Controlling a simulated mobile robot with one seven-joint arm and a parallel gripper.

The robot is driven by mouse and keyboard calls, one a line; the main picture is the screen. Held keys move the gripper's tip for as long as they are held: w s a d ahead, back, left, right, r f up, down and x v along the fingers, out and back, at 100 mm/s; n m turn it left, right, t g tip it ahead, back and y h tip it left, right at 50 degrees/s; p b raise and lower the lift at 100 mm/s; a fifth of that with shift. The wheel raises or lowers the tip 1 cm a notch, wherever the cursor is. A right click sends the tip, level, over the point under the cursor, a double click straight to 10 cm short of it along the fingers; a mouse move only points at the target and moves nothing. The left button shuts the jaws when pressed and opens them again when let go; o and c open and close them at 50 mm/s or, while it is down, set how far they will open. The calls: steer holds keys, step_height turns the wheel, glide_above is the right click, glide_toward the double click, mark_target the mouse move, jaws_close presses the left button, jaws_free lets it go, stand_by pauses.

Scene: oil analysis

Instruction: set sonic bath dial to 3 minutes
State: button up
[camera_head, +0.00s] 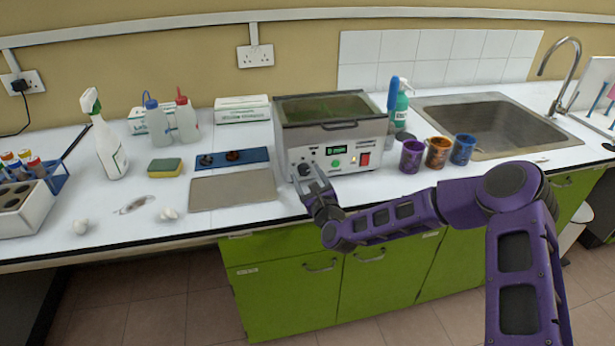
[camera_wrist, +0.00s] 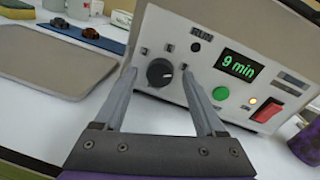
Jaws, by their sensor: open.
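The black dial (camera_wrist: 160,72) sits at the panel's left. A green button (camera_wrist: 221,93) and a red switch (camera_wrist: 268,110) are right of the dial. My gripper (camera_head: 313,170) is in front of the panel. In the wrist view, my gripper (camera_wrist: 160,80) is open, with its two fingers on either side of the dial; whether they touch it is unclear.
A grey mat (camera_head: 232,191) lies left of the bath. Purple (camera_head: 411,156), orange (camera_head: 438,152) and blue (camera_head: 462,149) cups stand to its right, before the sink (camera_head: 497,128). The bench's front edge is below my gripper.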

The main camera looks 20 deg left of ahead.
jaws_close()
